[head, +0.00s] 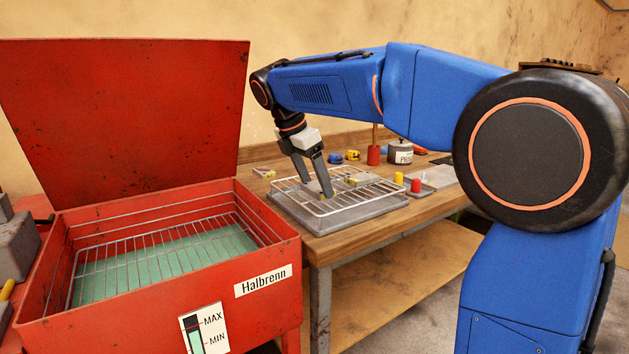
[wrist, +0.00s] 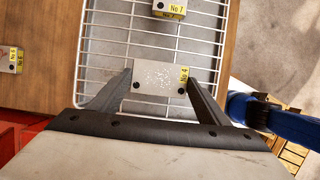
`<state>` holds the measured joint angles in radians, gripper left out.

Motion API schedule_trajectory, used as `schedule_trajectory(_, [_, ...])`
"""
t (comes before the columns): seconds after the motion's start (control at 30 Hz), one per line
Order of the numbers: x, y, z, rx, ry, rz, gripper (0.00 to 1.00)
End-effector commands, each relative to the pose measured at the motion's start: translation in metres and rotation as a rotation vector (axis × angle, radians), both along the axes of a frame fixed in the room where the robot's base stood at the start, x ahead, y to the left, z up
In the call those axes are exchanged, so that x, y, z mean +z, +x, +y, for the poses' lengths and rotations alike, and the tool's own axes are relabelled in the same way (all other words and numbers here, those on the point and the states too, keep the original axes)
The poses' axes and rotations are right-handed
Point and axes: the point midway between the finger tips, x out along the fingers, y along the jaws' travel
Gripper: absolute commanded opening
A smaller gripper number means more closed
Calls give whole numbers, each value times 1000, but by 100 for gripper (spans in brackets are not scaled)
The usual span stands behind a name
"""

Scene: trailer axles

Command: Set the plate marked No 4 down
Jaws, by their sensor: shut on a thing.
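The plate marked No 4 (wrist: 157,77) is a grey, speckled metal plate with dark holes and a yellow label at its right end. My gripper (wrist: 156,88) is shut on it, one finger at each end, over the white wire rack (wrist: 100,45). In the head view my gripper (head: 318,191) points down at the near part of the rack (head: 376,196); the plate is mostly hidden there by the fingers. I cannot tell whether the plate touches the wires.
A small stack labelled No 1 (wrist: 168,10) sits farther along the rack. Another labelled stack (wrist: 11,58) lies on the bench to the left. The rack stands over a grey tray (head: 322,227). The open red Halbrenn washer (head: 272,236) is at left. A pot (head: 400,151) stands behind.

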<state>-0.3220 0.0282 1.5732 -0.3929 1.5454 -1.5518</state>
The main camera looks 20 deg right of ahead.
Motion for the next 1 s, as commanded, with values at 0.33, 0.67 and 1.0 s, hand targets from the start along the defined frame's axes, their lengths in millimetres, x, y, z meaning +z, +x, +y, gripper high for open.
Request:
schedule_trajectory(0.33, [-1,0,0,0,0,0,89])
schedule_trajectory(0.67, [18,-2,7,1,1,-2,89])
schedule_trajectory(1.0, [78,-9,30,1,1,-2,89])
